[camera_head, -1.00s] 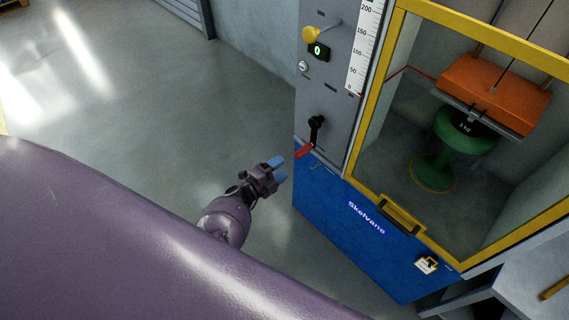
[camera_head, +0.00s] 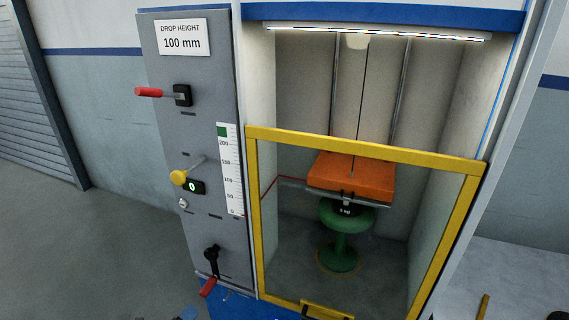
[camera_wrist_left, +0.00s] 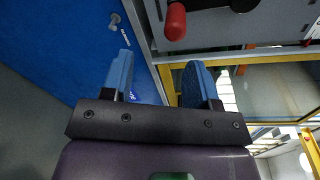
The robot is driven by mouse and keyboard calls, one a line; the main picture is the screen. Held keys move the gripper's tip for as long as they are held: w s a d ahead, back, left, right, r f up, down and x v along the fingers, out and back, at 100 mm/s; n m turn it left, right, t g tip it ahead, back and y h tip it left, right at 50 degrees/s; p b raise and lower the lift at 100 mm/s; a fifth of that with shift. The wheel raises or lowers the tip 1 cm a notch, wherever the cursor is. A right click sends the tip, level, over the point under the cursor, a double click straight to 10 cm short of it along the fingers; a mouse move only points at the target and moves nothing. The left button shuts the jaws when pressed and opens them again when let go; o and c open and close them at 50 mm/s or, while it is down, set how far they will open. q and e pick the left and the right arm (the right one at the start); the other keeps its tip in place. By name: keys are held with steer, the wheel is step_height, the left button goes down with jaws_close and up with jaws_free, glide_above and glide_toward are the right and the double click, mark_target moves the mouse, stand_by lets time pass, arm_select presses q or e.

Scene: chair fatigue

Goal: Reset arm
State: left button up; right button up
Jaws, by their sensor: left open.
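On the grey control panel, a lever with a red grip (camera_head: 150,92) sticks out left from a black mount near the top. Below it is a lever with a yellow knob (camera_head: 179,177), beside a small display showing 0. Lowest is a black crank with a red handle (camera_head: 208,287). My left gripper (camera_wrist_left: 158,75) is open, with two blue fingers and nothing between them. A red handle (camera_wrist_left: 175,20) on a dark part lies beyond the fingertips in the left wrist view. In the head view only a bit of blue fingertip (camera_head: 188,313) shows at the bottom edge. My right gripper is not in view.
A yellow-framed clear guard (camera_head: 365,150) covers the test bay. Inside, an orange block (camera_head: 350,175) hangs over a green stool (camera_head: 340,240). A height scale (camera_head: 230,170) and a sign reading DROP HEIGHT 100 mm (camera_head: 180,38) are on the panel. Open floor lies left.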

arm_select(q)
steer(key=s+a+r+n+g+y, duration=0.1)
steer(key=s+a+r+n+y, duration=0.25)
steer(key=n, duration=1.15)
steer(key=s+r+n+g+y, duration=0.25)
steer(key=s+r+n, duration=0.35)
steer(key=n, duration=0.9)
steer(key=s+d+f+m, duration=0.1)
steer(key=s+d+m, duration=0.1)
steer(key=s, duration=0.6)
steer(key=s+d+m, duration=0.1)
steer(key=s+m, duration=0.1)
steer(key=s, duration=0.6)
steer(key=shift+s+d+f+g, duration=0.25)
steer(key=shift+d+f+g, duration=0.1)
steer(key=shift+d+g, duration=0.1)
